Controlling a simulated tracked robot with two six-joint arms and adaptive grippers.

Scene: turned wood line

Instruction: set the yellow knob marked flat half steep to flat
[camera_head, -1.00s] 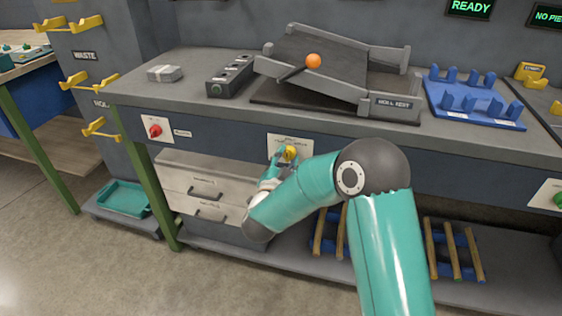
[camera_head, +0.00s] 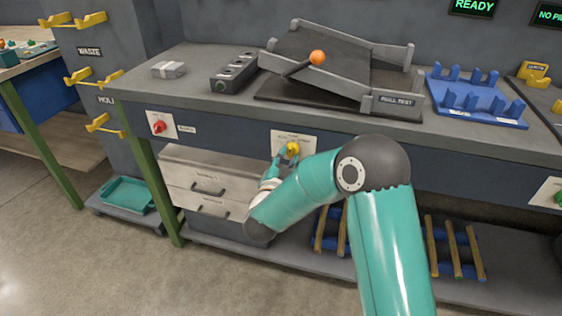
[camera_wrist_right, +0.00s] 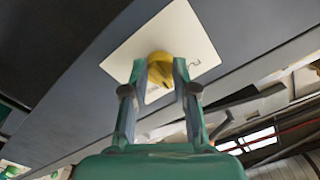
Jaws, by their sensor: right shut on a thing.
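The yellow knob (camera_head: 292,149) sits on a pale plate (camera_head: 305,139) on the front face of the bench. My right gripper (camera_head: 283,157) reaches up to it and is shut on it. In the right wrist view the yellow knob (camera_wrist_right: 160,68) lies between the two fingertips of my right gripper (camera_wrist_right: 162,76), with the white plate (camera_wrist_right: 190,38) behind it. The lettering on the plate is too small or covered to read, so the knob's setting cannot be told. My left gripper is not in view.
A red knob (camera_head: 158,126) sits to the left on the bench front. Above stands a tilted roll-test ramp (camera_head: 330,50) with an orange ball (camera_head: 317,57). A blue rack (camera_head: 480,103) is at the right. Drawers (camera_head: 200,185) and wooden-slat racks (camera_head: 455,248) are below the bench top.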

